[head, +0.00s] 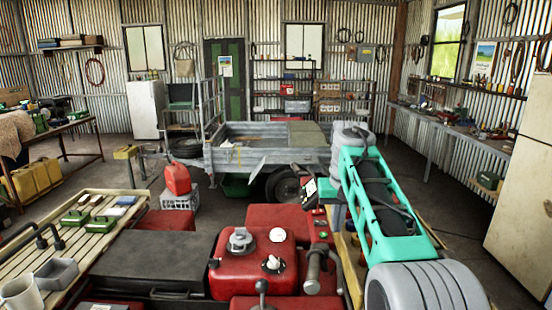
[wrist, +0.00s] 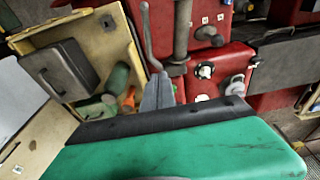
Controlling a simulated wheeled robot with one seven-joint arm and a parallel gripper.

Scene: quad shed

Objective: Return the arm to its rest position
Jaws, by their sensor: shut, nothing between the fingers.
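My arm (head: 380,195), teal with grey joints, rises at the right of the head view and bends over at its top. In the wrist view my gripper (wrist: 158,90) shows as grey fingers close together beyond the green and black hand housing. They are shut with nothing between them. They point down toward the gap between a wooden tray and a red machine. In the head view the fingers are mostly hidden behind my arm, and the dark hand with a label (head: 309,192) shows left of it.
The red quad (head: 250,265), with caps and a handlebar grip (head: 314,268), lies close below my arm. The wooden tray (wrist: 35,35) holds a dark box (wrist: 62,68) and a green item (wrist: 118,78). A grey trailer (head: 265,155) stands beyond. A slatted rack (head: 95,230) is left.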

